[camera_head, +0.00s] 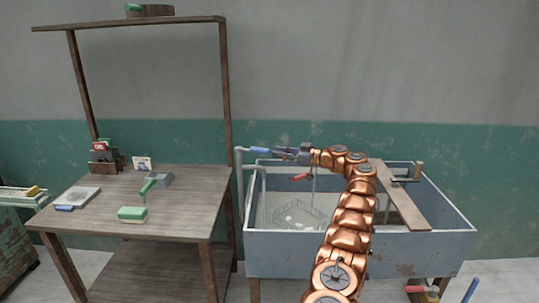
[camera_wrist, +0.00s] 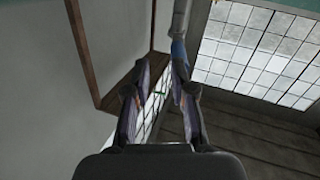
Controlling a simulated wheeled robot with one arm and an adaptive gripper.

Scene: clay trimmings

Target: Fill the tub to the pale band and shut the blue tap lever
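The blue tap lever (camera_head: 260,150) sits at the top of a grey pipe at the sink's left end. It also shows in the wrist view (camera_wrist: 178,48), near my right fingertip. My gripper (camera_head: 277,153) is just right of the lever, pointing left at about its height. In the wrist view my gripper (camera_wrist: 162,66) has its fingertips apart with nothing between them. I cannot tell whether a finger touches the lever. A clear tub (camera_head: 300,214) stands in the sink below, with pale shapes in or under it. Its pale band and water level are too small to make out.
A red lever (camera_head: 301,176) is below my gripper. The blue-grey sink (camera_head: 300,250) has a wooden board (camera_head: 402,197) across its right side. A wooden workbench (camera_head: 175,215) with a shelf frame stands left, holding a green block (camera_head: 132,214) and small tools.

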